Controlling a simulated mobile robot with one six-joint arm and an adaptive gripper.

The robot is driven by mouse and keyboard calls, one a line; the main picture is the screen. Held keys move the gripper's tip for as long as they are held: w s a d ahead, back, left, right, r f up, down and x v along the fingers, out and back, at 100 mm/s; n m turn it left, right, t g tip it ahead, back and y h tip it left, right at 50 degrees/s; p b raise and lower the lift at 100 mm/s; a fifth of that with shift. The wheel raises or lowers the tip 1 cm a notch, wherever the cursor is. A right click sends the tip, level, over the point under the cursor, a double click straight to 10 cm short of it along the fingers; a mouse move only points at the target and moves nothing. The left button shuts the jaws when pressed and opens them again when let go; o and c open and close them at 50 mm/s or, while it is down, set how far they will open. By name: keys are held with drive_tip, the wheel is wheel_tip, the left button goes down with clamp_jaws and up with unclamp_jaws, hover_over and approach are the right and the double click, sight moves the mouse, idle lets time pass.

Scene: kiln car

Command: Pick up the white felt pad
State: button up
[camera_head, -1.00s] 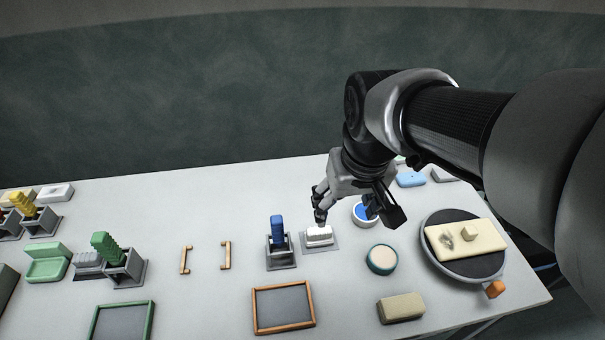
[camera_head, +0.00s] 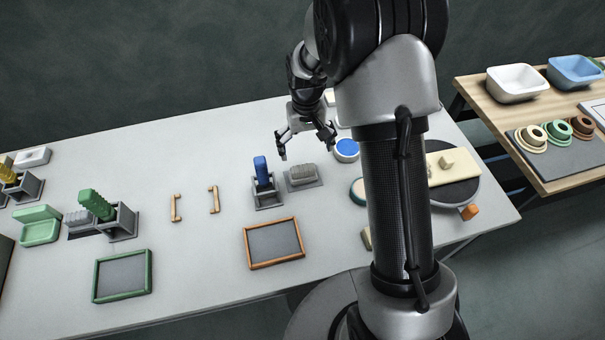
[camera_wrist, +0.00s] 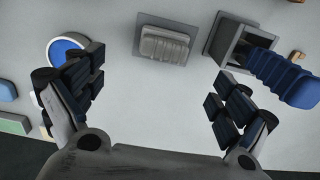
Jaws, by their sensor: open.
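I cannot make out a white felt pad for certain in the present views. My gripper (camera_head: 307,148) is open and empty above the table, behind a grey ribbed block (camera_head: 302,172). The block lies on a flat grey plate (camera_head: 317,184). In the wrist view the block (camera_wrist: 165,46) lies beyond my spread fingers (camera_wrist: 160,95), apart from them. A blue-handled brush (camera_head: 261,168) stands in a grey holder (camera_head: 268,200) left of the block. My arm hides part of the table's right side.
A white-rimmed blue dish (camera_head: 347,149) sits right of the block. An orange-framed tray (camera_head: 298,236) and two wooden handles (camera_head: 213,199) lie nearby. A dark turntable (camera_head: 463,195) bears a cream slab (camera_head: 440,170). A wooden side table (camera_head: 480,95) stands right. Bare table shows left of my gripper.

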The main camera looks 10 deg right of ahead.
sight(303, 169)
wheel_tip(303, 169, down, 6)
drive_tip(key=shift+b, duration=0.75)
drive_tip(key=f, duration=0.1)
drive_tip(key=f+b, duration=0.1)
drive_tip(key=f, duration=0.1)
drive_tip(key=f+b, duration=0.1)
drive_tip(key=f, duration=0.1)
drive_tip(key=shift+a+f, duration=0.15)
drive_tip(key=shift+a, duration=0.2)
drive_tip(key=shift+c, duration=0.6)
drive_tip(key=c, duration=0.7)
drive_tip(key=shift+s, duration=0.15)
drive_tip(key=c, duration=0.6)
